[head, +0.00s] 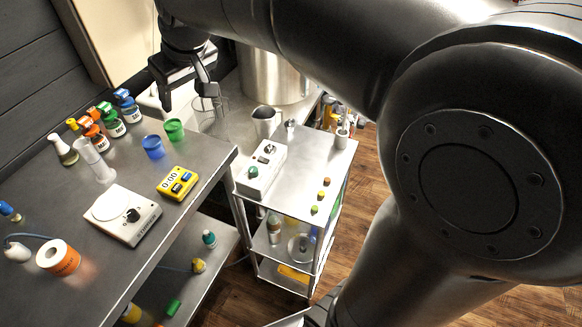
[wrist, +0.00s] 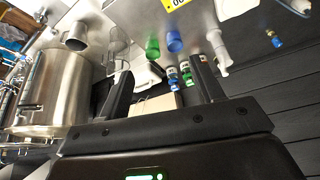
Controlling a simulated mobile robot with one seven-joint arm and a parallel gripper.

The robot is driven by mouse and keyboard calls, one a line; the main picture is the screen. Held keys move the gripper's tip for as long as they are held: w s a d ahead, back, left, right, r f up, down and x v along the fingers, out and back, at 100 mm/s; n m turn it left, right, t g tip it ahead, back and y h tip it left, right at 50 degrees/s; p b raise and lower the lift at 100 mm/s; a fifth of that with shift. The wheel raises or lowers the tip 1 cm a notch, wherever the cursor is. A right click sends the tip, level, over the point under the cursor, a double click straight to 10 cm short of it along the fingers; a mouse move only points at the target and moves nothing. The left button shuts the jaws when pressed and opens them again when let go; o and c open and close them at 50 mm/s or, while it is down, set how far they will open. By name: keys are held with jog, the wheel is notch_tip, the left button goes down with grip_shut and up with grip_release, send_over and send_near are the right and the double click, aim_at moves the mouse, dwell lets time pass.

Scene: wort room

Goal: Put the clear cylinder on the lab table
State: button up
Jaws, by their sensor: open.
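A clear, see-through cylinder (head: 212,117) stands behind the far right corner of the grey lab table (head: 130,265) in the head view. I cannot tell which surface bears it. It also shows in the wrist view (wrist: 117,44), just beyond the left fingertip. My gripper (head: 190,100) is open and empty, its fingers pointing down above and to the left of the clear cylinder. In the wrist view (wrist: 161,70) nothing is between the fingers. A whitish, narrow measuring cylinder (head: 96,161) stands on the lab table, near several small bottles.
On the table are blue (head: 153,147) and green (head: 174,130) cups, a yellow timer (head: 177,183), a white scale (head: 124,214) and an orange-labelled roll (head: 58,257). A trolley (head: 300,185) stands to the right, with a large steel pot (head: 272,75) behind. The table's front middle has bare room.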

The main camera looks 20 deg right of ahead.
jog(key=s+d+f+m+h, duration=0.1)
jog(key=s+d+f+m, duration=0.2)
jog(key=s+d, duration=0.4)
jog(key=s+d+f+m+t+h, duration=0.1)
jog(key=s+d+f, duration=0.3)
jog(key=s, duration=1)
jog(key=d+m, duration=0.1)
jog(key=d, duration=0.2)
jog(key=shift+d+m, duration=0.15)
jog(key=shift+m, duration=0.25)
jog(key=shift+r, duration=0.1)
